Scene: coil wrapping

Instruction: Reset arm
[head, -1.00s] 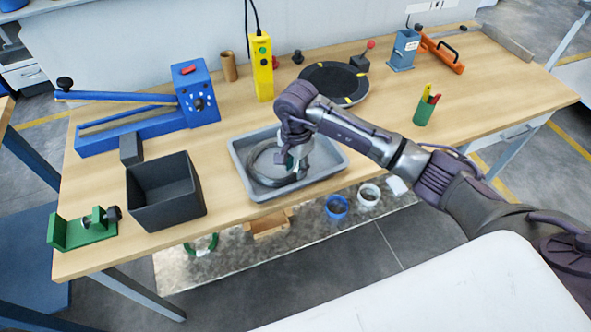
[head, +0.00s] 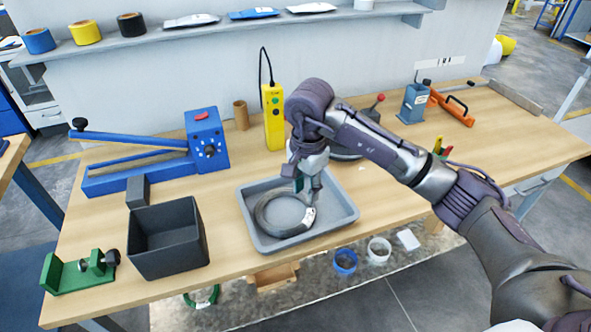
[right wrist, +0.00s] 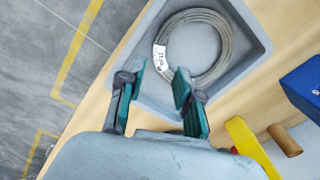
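My right gripper (head: 308,186) hangs over the right part of a grey tray (head: 345,222), pointing down. In the right wrist view its two green-padded fingers (right wrist: 160,88) are spread apart with nothing between them. A coil of grey wire (head: 262,222) with a white label lies in the tray. The coil (right wrist: 228,52) is whole in the right wrist view, just beyond the fingertips and apart from them. My left gripper is not in either view.
A black open box (head: 165,255) and a green clamp (head: 80,272) stand left of the tray. A blue sealer (head: 207,140) and a yellow control box (head: 273,118) stand behind. A shelf (head: 230,28) with tape rolls runs above the table. My right arm hides part of a dark turntable.

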